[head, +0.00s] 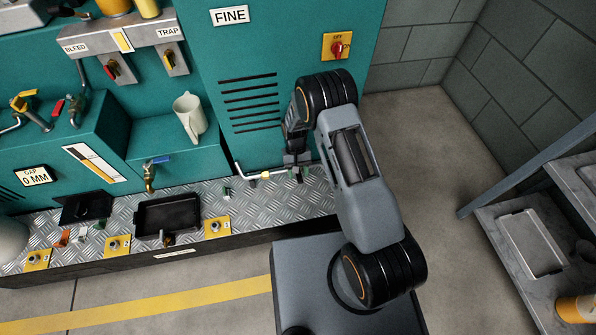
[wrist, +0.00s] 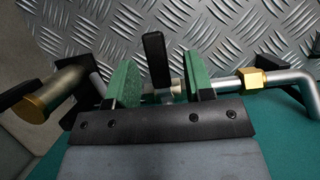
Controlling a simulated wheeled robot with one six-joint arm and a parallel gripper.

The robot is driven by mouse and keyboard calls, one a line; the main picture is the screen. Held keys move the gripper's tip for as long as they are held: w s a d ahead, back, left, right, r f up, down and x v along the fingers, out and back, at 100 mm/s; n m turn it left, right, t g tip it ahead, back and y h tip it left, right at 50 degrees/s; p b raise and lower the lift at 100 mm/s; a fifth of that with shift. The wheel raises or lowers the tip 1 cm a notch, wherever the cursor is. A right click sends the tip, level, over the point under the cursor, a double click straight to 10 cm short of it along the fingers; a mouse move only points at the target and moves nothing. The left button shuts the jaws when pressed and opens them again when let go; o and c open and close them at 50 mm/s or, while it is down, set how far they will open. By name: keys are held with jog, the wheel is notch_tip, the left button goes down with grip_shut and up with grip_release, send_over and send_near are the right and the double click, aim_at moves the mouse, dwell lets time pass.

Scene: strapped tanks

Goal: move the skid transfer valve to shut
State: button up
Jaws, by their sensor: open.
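A valve with a black lever handle (wrist: 156,62) sits on a grey pipe (wrist: 285,78) low over the diamond-plate skid deck. No label for it is readable here, so I cannot confirm it is the skid transfer valve. My gripper (wrist: 162,78) is open, its green-padded fingers on either side of the handle, with visible gaps. The handle stands across the pipe in the wrist view. In the head view my gripper (head: 296,163) is at the pipe (head: 262,175), and hides the handle.
A brass fitting (wrist: 252,79) sits right of the handle, and a brass pipe end (wrist: 48,95) left. On the skid are a black tray (head: 167,215) and yellow plates with knobs (head: 217,227). A blue-handled tap (head: 151,172) and a pale jug (head: 189,116) are left of my arm.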

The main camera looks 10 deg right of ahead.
jog(key=shift+r, duration=0.1)
jog(key=shift+r+p, duration=0.3)
jog(key=shift+r, duration=0.05)
notch_tip(320, 180, up, 3)
jog(key=shift+a+r+p, duration=0.1)
jog(key=shift+p, duration=0.9)
jog(key=s+d+r+p, duration=0.1)
jog(key=s+r+p, duration=0.1)
jog(key=s+r, duration=0.2)
jog(key=s+d+r+p, duration=0.1)
jog(key=s+r+p, duration=0.2)
jog(key=s, duration=0.6)
jog(key=shift+s+d+r, duration=0.35)
jog(key=shift+d+r, duration=0.05)
jog(key=shift+r, duration=0.55)
